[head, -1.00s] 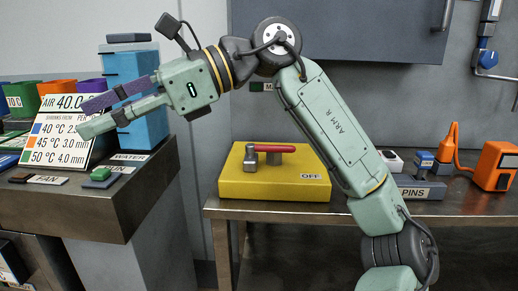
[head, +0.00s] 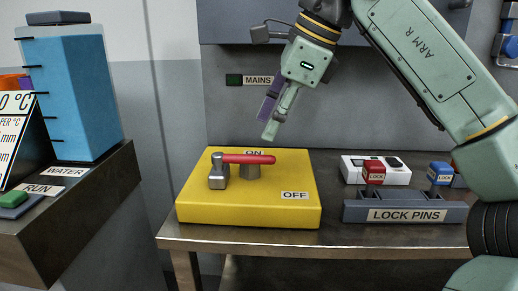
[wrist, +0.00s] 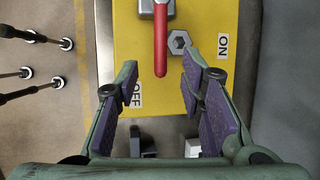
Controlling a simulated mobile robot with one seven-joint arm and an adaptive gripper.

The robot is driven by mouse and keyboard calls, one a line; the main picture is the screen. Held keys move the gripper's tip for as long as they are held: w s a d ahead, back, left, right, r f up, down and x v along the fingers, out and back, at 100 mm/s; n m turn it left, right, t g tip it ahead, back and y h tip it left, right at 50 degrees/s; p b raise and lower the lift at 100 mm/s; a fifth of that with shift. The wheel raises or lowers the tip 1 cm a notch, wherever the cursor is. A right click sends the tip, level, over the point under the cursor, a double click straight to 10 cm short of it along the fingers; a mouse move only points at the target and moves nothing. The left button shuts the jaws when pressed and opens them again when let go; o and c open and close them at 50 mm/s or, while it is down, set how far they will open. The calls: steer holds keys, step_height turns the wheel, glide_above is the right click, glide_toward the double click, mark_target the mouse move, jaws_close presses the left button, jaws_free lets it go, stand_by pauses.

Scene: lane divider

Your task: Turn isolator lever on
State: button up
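The yellow isolator box (head: 200,205) sits on the metal bench. Its lever has a red handle (head: 250,159) on a grey hub (head: 218,172) at the left, and the handle points right. The ON label (head: 253,153) is behind the handle and the OFF label (head: 295,195) is at the front right. My gripper (head: 271,122) is above the back of the box, pointing down, apart from the lever. In the wrist view my gripper (wrist: 158,75) is open and empty. The red handle (wrist: 160,40) shows there ahead of the gap between the fingers, beside a hex bolt (wrist: 180,42).
The dark side bench (head: 95,215) with a blue water tank (head: 75,95) is at the left. A grey cabinet hangs above.

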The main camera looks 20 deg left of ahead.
mark_target(254, 156)
steer(key=x, duration=0.7)
steer(key=shift+f, duration=0.15)
steer(key=shift+c, duration=0.5)
jaws_close()
